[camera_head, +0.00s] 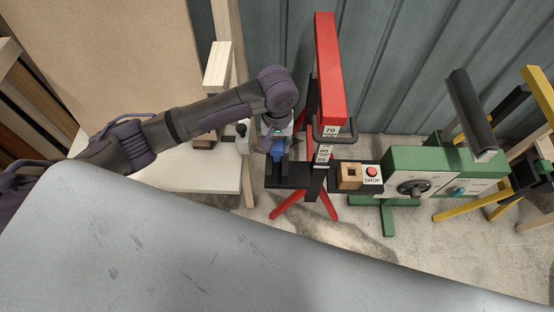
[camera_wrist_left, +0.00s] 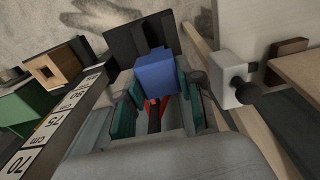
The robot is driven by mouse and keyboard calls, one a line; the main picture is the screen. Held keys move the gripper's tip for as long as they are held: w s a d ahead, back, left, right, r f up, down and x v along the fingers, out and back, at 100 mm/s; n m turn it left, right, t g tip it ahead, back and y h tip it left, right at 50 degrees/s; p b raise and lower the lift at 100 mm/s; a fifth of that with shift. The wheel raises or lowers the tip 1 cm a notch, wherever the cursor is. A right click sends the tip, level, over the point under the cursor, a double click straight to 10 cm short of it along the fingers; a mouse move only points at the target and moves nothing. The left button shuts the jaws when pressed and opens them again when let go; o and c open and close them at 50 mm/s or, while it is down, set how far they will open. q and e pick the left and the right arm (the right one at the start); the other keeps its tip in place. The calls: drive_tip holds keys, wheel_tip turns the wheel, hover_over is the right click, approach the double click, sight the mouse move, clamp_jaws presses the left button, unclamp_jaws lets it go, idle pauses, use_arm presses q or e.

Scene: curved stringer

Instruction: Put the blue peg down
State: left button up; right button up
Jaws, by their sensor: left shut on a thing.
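The blue peg (camera_head: 278,152) is in my left gripper (camera_head: 276,143), above or at a small black shelf (camera_head: 287,181) beside the red stand (camera_head: 327,70). In the left wrist view the peg (camera_wrist_left: 156,72) sits between the two fingers of my left gripper (camera_wrist_left: 158,98), which are shut on it. The black shelf (camera_wrist_left: 128,38) lies behind the peg there. I cannot tell whether the peg touches the shelf. The peg's far end is hidden. My right gripper is not in view.
A wooden block with a square hole (camera_head: 350,176) and a red button (camera_head: 372,171) sit right of the stand. A green machine (camera_head: 420,180) stands farther right. A pale workbench (camera_head: 190,168) is at left. A large grey surface (camera_head: 200,250) fills the foreground.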

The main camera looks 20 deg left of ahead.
sight(277, 155)
use_arm(q)
wheel_tip(277, 155, down, 6)
drive_tip(key=shift+r+b, duration=0.1)
drive_tip(key=shift+b, duration=0.2)
drive_tip(key=shift+f, duration=0.3)
drive_tip(key=o, duration=1.1)
drive_tip(key=shift+f, duration=0.1)
drive_tip(key=shift+c, duration=0.2)
drive_tip(key=shift+r, duration=0.2)
wheel_tip(277, 155, up, 12)
drive_tip(key=shift+r+p, duration=0.2)
drive_tip(key=shift+p, duration=0.55)
